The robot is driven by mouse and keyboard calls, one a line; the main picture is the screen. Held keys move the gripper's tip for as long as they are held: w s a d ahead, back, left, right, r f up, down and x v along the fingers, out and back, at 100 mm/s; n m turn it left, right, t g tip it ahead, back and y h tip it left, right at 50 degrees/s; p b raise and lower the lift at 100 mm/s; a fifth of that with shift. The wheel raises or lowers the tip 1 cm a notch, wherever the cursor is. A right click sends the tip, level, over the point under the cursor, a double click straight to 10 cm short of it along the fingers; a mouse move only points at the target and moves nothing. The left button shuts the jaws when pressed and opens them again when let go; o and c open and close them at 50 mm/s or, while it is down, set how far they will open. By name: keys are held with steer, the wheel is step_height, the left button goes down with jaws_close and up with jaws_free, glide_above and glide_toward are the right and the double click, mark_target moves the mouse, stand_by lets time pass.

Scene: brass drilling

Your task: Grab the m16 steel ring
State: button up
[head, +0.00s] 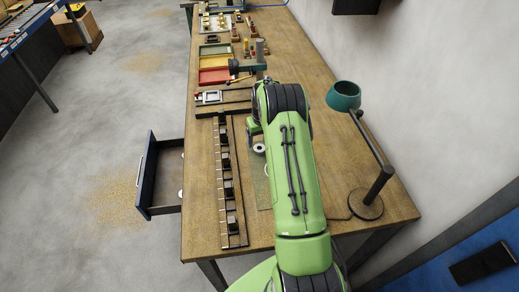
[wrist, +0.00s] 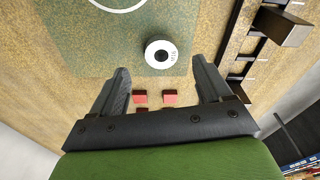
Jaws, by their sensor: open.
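A pale steel ring (wrist: 153,47) with a dark centre and small dark lettering lies flat on a greenish mat (wrist: 85,40) in the wrist view. The lettering looks like M16 but is too small to be sure. My gripper (wrist: 160,68) is open and empty, its two fingers spread on either side below the ring in the picture. The ring is apart from both fingers. In the head view a pale ring (head: 259,149) shows beside my green arm, which covers part of the mat (head: 262,188) and most of my gripper.
A long rack with black blocks (head: 228,190) runs left of the mat. A green lamp (head: 344,96) stands at the right. Coloured trays (head: 214,76) are farther back. An open drawer (head: 147,185) juts out at left. A larger pale curved rim (wrist: 118,9) lies near the ring.

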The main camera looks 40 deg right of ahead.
mark_target(260, 148)
steer(key=f, duration=0.4)
steer(key=shift+w+f, duration=0.35)
steer(key=c, duration=1.3)
